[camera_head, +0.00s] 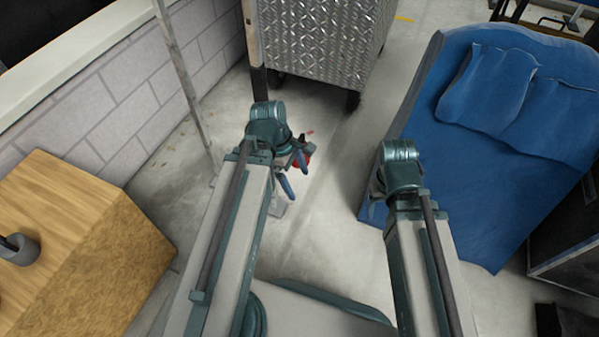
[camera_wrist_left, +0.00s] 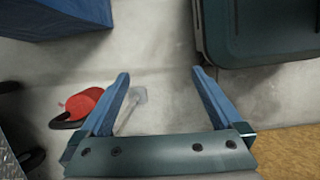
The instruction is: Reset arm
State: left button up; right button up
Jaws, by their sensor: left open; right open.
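My left arm reaches forward in the head view. Its gripper (camera_head: 292,174) hangs above the concrete floor. In the left wrist view the two blue fingers of the left gripper (camera_wrist_left: 160,76) stand wide apart with nothing between them but floor further below. My right arm (camera_head: 402,170) also reaches forward, beside the blue padded furniture. Its gripper is hidden behind the wrist in the head view. A red and black object (camera_head: 304,157) lies partly hidden beyond the left gripper. It also shows left of the fingers in the left wrist view (camera_wrist_left: 82,104).
A wooden block (camera_head: 85,245) stands at the left by a grey block wall (camera_head: 120,95). A diamond-plate metal cart (camera_head: 320,40) stands ahead. Blue padded furniture (camera_head: 480,175) fills the right. Bare floor (camera_head: 335,175) lies between the arms.

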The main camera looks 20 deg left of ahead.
pick_arm(q)
jog(key=s+d+m+y, duration=0.1)
jog(key=d+m+y, duration=0.3)
jog(key=d+m, duration=0.8)
jog(key=shift+s+f+m+y, duration=0.3)
jog(key=shift+f+m+y, duration=0.15)
jog(key=shift+m, duration=4.15)
